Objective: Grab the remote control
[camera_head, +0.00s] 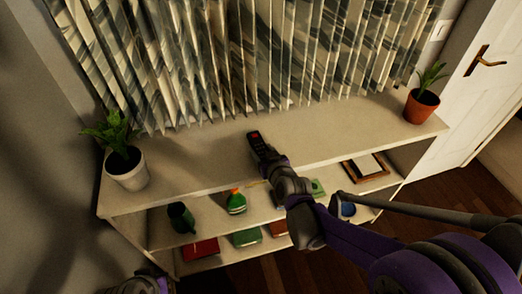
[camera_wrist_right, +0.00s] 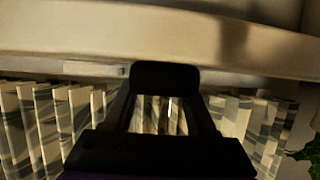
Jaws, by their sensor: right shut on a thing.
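The remote control (camera_head: 256,141) is dark with a red mark near its far end. In the head view it shows in front of the middle of the shelf's top. My right gripper (camera_head: 271,160) is shut on its near end, and the far end sticks out beyond the fingers. I cannot tell whether the remote touches the top or is held above it. In the right wrist view a dark rounded shape (camera_wrist_right: 165,78) stands at the fingers, with no buttons to be made out.
A white shelf unit (camera_head: 330,132) stands below pleated curtains (camera_head: 230,60). A plant in a white pot (camera_head: 127,172) is at its left end, one in a terracotta pot (camera_head: 420,106) at its right. A green bottle (camera_head: 236,203) and books stand lower. The top is otherwise clear.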

